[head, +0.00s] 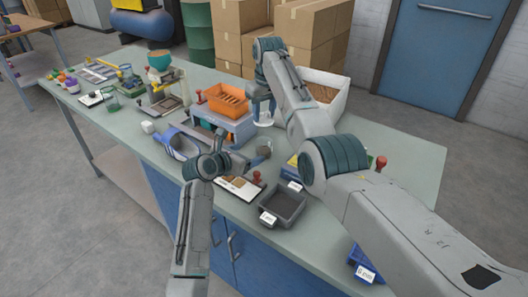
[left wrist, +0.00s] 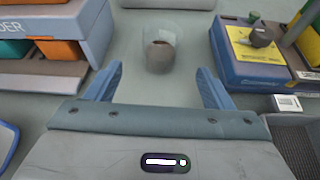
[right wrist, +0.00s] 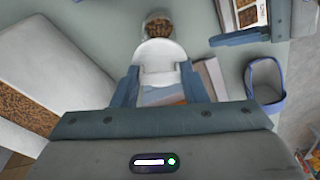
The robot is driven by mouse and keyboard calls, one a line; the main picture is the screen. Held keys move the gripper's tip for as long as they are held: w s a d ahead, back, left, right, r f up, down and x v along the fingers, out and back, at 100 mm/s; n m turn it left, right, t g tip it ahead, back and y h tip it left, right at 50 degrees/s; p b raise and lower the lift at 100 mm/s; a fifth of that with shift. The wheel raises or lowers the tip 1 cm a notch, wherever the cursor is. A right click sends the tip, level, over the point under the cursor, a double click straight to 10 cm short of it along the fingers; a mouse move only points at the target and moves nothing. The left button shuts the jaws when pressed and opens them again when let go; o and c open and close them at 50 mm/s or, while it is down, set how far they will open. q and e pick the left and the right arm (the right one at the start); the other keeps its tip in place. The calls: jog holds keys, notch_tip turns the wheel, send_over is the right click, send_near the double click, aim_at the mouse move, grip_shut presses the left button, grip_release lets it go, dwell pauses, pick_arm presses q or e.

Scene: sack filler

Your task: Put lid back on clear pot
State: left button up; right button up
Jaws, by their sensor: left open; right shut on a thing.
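The clear pot (head: 264,151) stands on the bench with brown contents in it. It also shows in the left wrist view (left wrist: 160,52), upright just beyond the fingertips, and in the right wrist view (right wrist: 158,27). My left gripper (head: 243,162) is open and empty, its fingers (left wrist: 158,84) spread to either side short of the pot. My right gripper (head: 263,108) is shut on the whitish lid (right wrist: 160,53); the lid shows below it in the head view (head: 265,119). The lid is held above the bench, apart from the pot. The fingers' grip on it is partly hidden.
A blue-grey organiser (head: 223,121) with an orange crate (head: 228,98) stands behind left. A white box of brown material (head: 334,82) is behind right. A dark tray (head: 283,205), a stamp (head: 257,178) and a blue scoop (head: 184,143) lie around my left arm.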

aim_at(259, 149)
pick_arm(q)
jog(key=x, duration=1)
jog(key=shift+w+d+f, duration=0.15)
jog(key=shift+w+d, duration=0.05)
jog(key=c, duration=1.5)
jog(key=shift+o, duration=0.2)
pick_arm(e)
jog(key=shift+f, duration=2.45)
jog(key=shift+s+f, duration=0.1)
jog(key=shift+f, duration=0.05)
jog(key=shift+f, duration=0.75)
jog(key=shift+f, duration=0.65)
jog(key=o, duration=1)
jog(key=shift+a, duration=0.1)
jog(key=shift+o, duration=0.2)
